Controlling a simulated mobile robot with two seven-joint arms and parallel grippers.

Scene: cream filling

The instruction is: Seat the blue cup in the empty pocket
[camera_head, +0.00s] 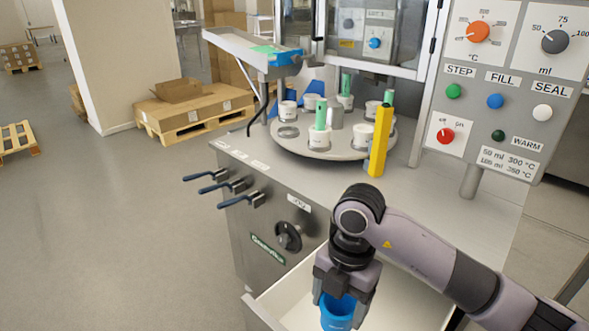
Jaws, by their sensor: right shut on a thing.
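My right gripper (340,296) points down in the foreground and is shut on a blue cup (337,313). The cup is upright between the fingers, over the open drawer, and its lower part is cut off by the frame. The round turntable (340,153) stands farther back on the machine top, well apart from the gripper. It carries several white cups, such as one at the front (319,141) with a green piece above it. A dark ring at its left side looks like the empty pocket (288,132). My left gripper is out of view.
A yellow post (380,142) stands at the turntable's front right. A control panel (520,90) rises at the right. A metal chute (245,47) overhangs the back left. Levers (236,188) stick out at the left front. The worktop right of the post is clear. The white drawer (400,290) is open.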

